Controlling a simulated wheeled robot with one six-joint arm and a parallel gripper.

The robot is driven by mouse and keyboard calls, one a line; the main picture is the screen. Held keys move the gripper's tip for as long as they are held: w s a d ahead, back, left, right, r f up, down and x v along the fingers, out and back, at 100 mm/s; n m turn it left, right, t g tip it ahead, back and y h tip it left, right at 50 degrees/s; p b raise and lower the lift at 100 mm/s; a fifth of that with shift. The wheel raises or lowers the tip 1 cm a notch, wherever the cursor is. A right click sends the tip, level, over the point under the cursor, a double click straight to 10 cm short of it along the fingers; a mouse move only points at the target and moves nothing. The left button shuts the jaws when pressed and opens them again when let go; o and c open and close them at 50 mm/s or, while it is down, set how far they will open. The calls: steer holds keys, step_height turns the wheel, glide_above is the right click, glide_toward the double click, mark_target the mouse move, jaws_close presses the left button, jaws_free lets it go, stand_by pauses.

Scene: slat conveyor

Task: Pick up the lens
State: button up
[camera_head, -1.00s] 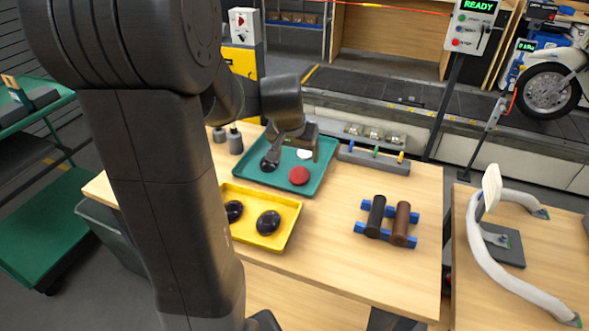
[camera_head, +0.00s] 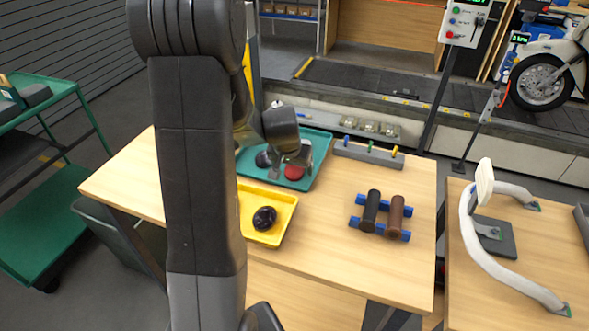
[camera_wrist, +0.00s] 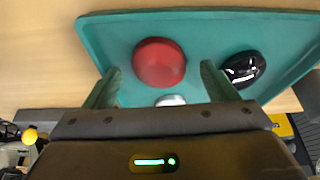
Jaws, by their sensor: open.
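A red domed lens (camera_head: 293,172) sits in the teal tray (camera_head: 325,142), partly covered by my gripper in the head view. In the wrist view the red lens (camera_wrist: 158,62) lies between and just beyond the two fingers. A glossy black lens (camera_wrist: 243,69) lies right of it, beside the right finger. A pale round piece (camera_wrist: 171,100) shows near the gripper body, mostly hidden. My gripper (camera_wrist: 160,74) is open and empty, over the teal tray; whether a finger touches anything cannot be told.
A yellow tray (camera_head: 286,207) in front holds a dark lens (camera_head: 264,219); my arm hides its left part. A grey rack with coloured pegs (camera_head: 368,153) stands right of the teal tray. Dark and brown rollers on a blue stand (camera_head: 383,215) are further right. The table front is clear.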

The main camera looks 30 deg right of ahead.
mark_target(292, 170)
steer(key=shift+f, duration=0.2)
steer(key=shift+c, duration=0.3)
steer(key=c, duration=1)
steer(key=shift+r, duration=0.1)
step_height(292, 170, up, 10)
steer(key=shift+b, duration=0.35)
